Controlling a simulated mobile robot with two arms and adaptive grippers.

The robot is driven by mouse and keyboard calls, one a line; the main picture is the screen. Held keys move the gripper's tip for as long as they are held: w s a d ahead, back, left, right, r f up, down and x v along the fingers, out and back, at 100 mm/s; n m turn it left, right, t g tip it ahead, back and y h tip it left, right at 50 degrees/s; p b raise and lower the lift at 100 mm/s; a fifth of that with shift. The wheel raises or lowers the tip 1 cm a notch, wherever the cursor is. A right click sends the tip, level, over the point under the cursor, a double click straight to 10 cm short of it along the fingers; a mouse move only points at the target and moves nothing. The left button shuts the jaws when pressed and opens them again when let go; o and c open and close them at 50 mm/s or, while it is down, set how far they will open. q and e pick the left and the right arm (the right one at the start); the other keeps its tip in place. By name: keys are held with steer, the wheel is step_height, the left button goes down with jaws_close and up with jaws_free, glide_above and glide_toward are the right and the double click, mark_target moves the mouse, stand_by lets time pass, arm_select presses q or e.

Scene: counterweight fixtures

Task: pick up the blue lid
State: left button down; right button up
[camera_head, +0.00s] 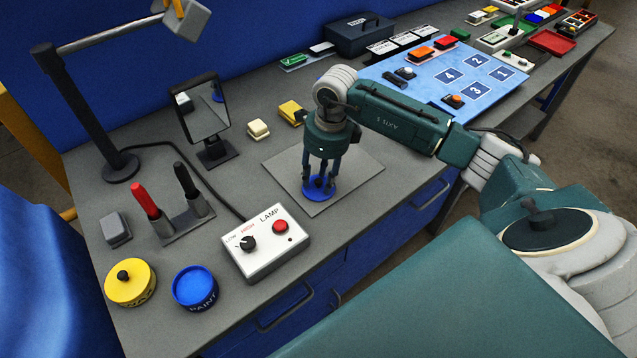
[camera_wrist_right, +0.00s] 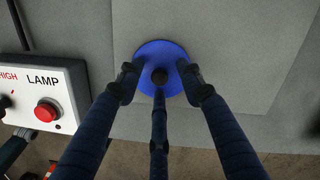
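The blue lid (camera_head: 315,194) is a flat round disc with a dark knob, lying on a grey square plate (camera_head: 352,186) on the bench. It also shows in the right wrist view (camera_wrist_right: 150,52). My right gripper (camera_head: 321,183) points down over the lid. In the right wrist view its fingers (camera_wrist_right: 158,78) are spread around the knob, with gaps showing between fingers and knob. The fingertips overlap the disc in that view, and I cannot tell whether they touch it. My left gripper is not in view.
A white LAMP box (camera_head: 264,262) stands left of the plate. A blue PAINT tin (camera_head: 195,288) and a yellow tin (camera_head: 131,289) stand at the front left. A mirror (camera_head: 204,108) stands behind. A blue numbered board (camera_head: 480,72) lies beyond my right arm.

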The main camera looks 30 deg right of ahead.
jaws_close()
steer(key=shift+r, duration=0.15)
